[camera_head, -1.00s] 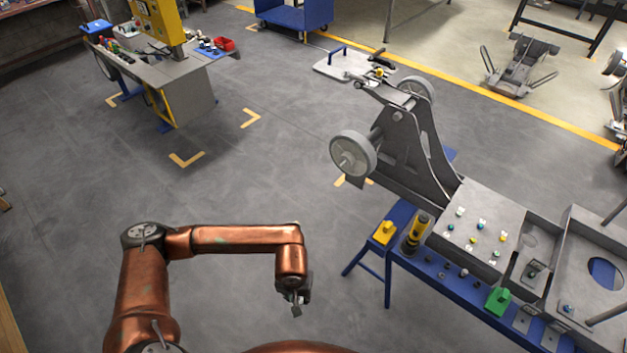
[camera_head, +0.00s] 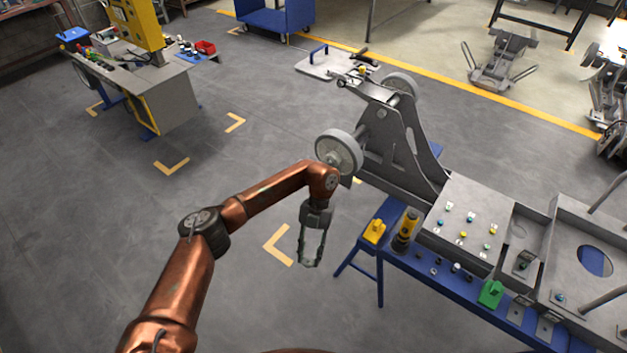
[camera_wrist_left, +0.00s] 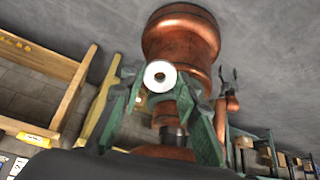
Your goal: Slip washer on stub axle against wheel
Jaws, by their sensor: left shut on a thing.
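A grey wheel (camera_head: 338,150) sits on the near left side of the grey chassis (camera_head: 388,135). The stub end at its hub (camera_head: 334,157) faces left, toward the camera. My left gripper (camera_head: 309,262) points down, below and left of the wheel and apart from it. In the left wrist view its green fingers are shut on a pale round washer (camera_wrist_left: 160,76) with a dark hole. The washer is too small to make out in the head view. A dark claw-like part, perhaps my right gripper (camera_wrist_left: 229,78), shows small in the left wrist view; its jaws are unclear.
A blue bench (camera_head: 400,250) bears the chassis, a yellow block (camera_head: 374,231), a yellow-black tool (camera_head: 405,231) and a green block (camera_head: 491,293). A second wheel (camera_head: 401,84) is on the chassis's far side. Floor left of the bench is clear.

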